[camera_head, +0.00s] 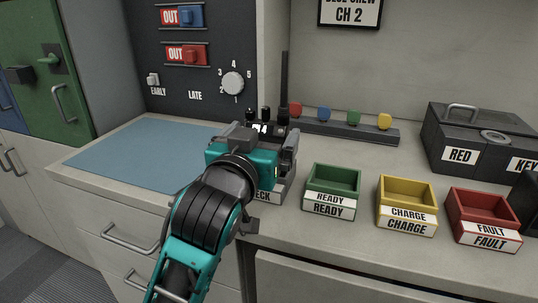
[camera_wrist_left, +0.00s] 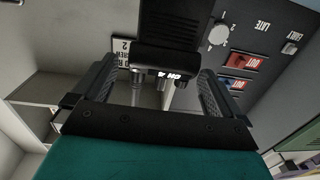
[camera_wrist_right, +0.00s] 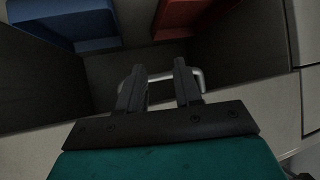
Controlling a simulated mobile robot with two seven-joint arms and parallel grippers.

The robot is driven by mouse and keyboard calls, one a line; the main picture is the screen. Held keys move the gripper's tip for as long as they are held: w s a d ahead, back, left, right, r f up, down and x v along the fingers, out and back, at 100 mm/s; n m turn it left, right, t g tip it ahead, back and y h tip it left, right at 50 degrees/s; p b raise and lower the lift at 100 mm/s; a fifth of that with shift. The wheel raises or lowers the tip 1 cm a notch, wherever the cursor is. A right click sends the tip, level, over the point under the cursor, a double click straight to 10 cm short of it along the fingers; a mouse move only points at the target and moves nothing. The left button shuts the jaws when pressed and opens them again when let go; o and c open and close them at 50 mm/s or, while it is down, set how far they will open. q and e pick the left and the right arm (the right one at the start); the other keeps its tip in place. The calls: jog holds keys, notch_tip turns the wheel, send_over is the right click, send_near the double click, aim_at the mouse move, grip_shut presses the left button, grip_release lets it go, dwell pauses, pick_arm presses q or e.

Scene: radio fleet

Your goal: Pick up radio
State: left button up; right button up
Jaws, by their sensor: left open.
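A black radio with a tall antenna (camera_head: 285,88) and a lit channel display stands on the counter, mostly hidden behind my left gripper in the head view. In the left wrist view the radio (camera_wrist_left: 172,25) shows its knobs and a lit "CH 4", between the fingers or just beyond them. My left gripper (camera_wrist_left: 155,90) is open, one finger to each side of the radio; I cannot tell whether they touch it. My right gripper (camera_wrist_right: 159,85) has its fingers apart with nothing held, in front of a grey handle (camera_wrist_right: 165,78).
Green READY (camera_head: 332,188), yellow CHARGE (camera_head: 406,203) and red FAULT (camera_head: 482,215) trays line the counter front. A strip with coloured knobs (camera_head: 345,128) lies behind the radio. A dark box (camera_head: 478,140) stands at right. The blue mat (camera_head: 140,152) at left is clear.

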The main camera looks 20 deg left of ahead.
aim_at(271, 121)
pick_arm(q)
jog(key=shift+w+a+b, duration=0.15)
jog(key=shift+w, duration=1.55)
jog(key=shift+w+a+b, duration=0.1)
jog(key=shift+w+b, duration=0.05)
jog(key=shift+w, duration=1.5)
jog(key=shift+c, duration=0.2)
jog(key=c, duration=1.5)
